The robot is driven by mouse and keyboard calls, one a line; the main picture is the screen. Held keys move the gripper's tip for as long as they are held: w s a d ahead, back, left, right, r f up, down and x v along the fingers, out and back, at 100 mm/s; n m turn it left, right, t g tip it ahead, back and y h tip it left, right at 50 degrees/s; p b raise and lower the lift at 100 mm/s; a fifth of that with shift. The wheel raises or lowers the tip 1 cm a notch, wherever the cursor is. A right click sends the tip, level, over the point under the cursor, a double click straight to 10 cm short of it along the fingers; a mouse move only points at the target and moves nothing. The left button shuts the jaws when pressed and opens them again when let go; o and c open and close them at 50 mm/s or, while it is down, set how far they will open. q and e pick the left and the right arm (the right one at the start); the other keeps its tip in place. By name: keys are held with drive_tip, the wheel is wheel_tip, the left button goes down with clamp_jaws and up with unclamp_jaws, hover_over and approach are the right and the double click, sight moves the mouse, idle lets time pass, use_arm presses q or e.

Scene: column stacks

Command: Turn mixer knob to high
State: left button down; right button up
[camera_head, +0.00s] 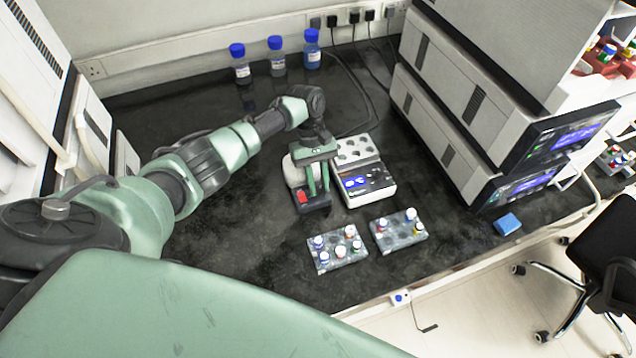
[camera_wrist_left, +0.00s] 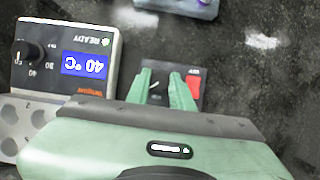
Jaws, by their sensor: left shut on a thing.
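The mixer (camera_head: 296,172) is a small unit with a pale round top and a black front panel with a red switch (camera_head: 302,197). In the left wrist view the black panel (camera_wrist_left: 160,70) and the red switch (camera_wrist_left: 195,87) show just beyond my fingers. My left gripper (camera_head: 318,190) reaches down over the mixer's front. In the wrist view its two green fingers (camera_wrist_left: 160,75) are shut on the mixer knob, which they mostly hide; a small pale mark shows between them. The knob's exact setting cannot be read. My right gripper is not in view.
A heating block (camera_head: 382,189) with a blue 40 °C display (camera_wrist_left: 84,65) stands close beside the mixer. Two vial racks (camera_head: 333,262) (camera_head: 412,243) sit in front. Blue-capped bottles (camera_head: 277,63) stand at the back; stacked instruments (camera_head: 450,110) stand at the right.

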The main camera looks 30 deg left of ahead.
use_arm(q)
drive_tip(key=m, duration=0.2)
drive_tip(key=m+g+y, duration=0.1)
drive_tip(key=m, duration=0.1)
drive_tip(key=shift+w+d+m, duration=0.1)
drive_tip(key=shift+d+m, duration=0.05)
drive_tip(key=shift+m, duration=0.15)
drive_tip(key=shift+m+y, duration=1)
drive_tip(key=shift+m, duration=1.1)
drive_tip(key=shift+w+r, duration=0.1)
drive_tip(key=c, duration=1.2)
unclamp_jaws()
drive_tip(key=shift+c, duration=0.2)
drive_tip(key=b+v, duration=0.1)
drive_tip(key=v, duration=0.6)
drive_tip(key=shift+w+r+b, duration=0.2)
drive_tip(key=shift+r+b, duration=0.1)
drive_tip(key=shift+d, duration=0.15)
